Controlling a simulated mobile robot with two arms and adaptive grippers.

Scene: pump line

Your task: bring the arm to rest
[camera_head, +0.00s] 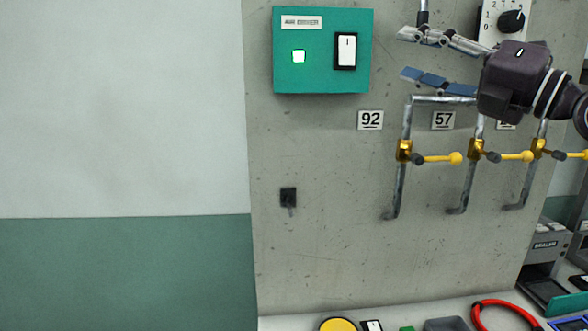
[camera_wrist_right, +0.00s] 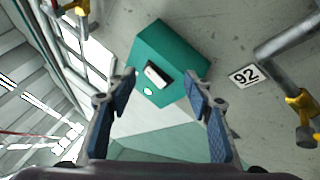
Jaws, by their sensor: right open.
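My right gripper (camera_head: 421,58) is open in the head view, in front of the grey panel at the upper right. Nothing is between its fingers. Its two open fingers also show in the right wrist view (camera_wrist_right: 160,85), with a teal switch box (camera_wrist_right: 178,52) beyond them. In the head view the teal box (camera_head: 322,76) is left of the gripper and apart from it. Its green lamp is lit, and it carries a white rocker switch (camera_head: 346,50). My left gripper is not in view.
Pipes with brass valves and yellow levers (camera_head: 438,159) stand below the gripper. A number plate 92 (camera_head: 370,120) is on the panel (camera_head: 335,230). A dial (camera_head: 512,21) is behind the gripper at upper right. A red ring (camera_head: 503,303) lies on the bench. The left side is clear.

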